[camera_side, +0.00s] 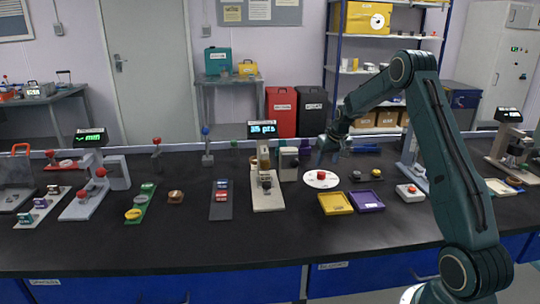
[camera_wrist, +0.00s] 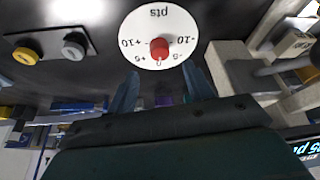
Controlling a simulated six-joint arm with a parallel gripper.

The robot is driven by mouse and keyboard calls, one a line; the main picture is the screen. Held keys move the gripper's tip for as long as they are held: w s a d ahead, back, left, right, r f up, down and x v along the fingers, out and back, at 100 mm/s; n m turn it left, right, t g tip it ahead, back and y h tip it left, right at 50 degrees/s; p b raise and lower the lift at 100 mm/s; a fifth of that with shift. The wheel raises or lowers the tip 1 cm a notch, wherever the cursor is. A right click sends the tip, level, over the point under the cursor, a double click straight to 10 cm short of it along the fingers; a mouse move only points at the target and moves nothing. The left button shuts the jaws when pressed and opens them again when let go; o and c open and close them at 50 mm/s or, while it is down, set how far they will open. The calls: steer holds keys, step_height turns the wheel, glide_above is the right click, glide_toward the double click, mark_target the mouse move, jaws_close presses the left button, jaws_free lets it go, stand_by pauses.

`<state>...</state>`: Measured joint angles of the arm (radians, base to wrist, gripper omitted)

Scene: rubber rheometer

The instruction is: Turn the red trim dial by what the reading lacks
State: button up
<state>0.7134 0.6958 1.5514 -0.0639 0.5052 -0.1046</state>
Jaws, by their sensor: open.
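The red trim dial (camera_side: 321,175) sits in the middle of a round white scale plate (camera_side: 312,183) on the black bench. In the wrist view the dial (camera_wrist: 159,47) is in front of my fingers, and the plate (camera_wrist: 140,25) shows "pts", 0, 5 and 10 marks with plus and minus signs, upside down. My gripper (camera_side: 324,156) is open and empty above the dial; in the wrist view its fingertips (camera_wrist: 161,70) are apart and not touching it. A lit display (camera_side: 262,129) seems to read "35 pts" on the beige instrument (camera_side: 266,190) left of the plate.
A yellow tray (camera_side: 335,204) and a purple tray (camera_side: 367,202) lie in front of the plate. A dark plate with a yellow and a grey knob (camera_side: 365,175) lies to its right. A red-button box (camera_side: 410,192) is further right. The front bench strip is clear.

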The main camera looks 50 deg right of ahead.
mark_target(321, 173)
steer(key=shift+x, duration=3.5)
steer(key=shift+r, duration=0.1)
steer(key=c, duration=1)
steer(key=shift+o, duration=0.2)
steer(key=shift+m, duration=0.4)
steer(key=m+g+h, duration=0.1)
steer(key=m, duration=0.3)
steer(key=shift+w+a, duration=0.1)
steer(key=m+g, duration=0.1)
steer(key=m, duration=0.1)
steer(key=m+h, duration=0.1)
steer(key=m, duration=0.1)
steer(key=shift+w+g, duration=0.1)
steer(key=shift+g, duration=0.3)
steer(key=shift+m, duration=0.3)
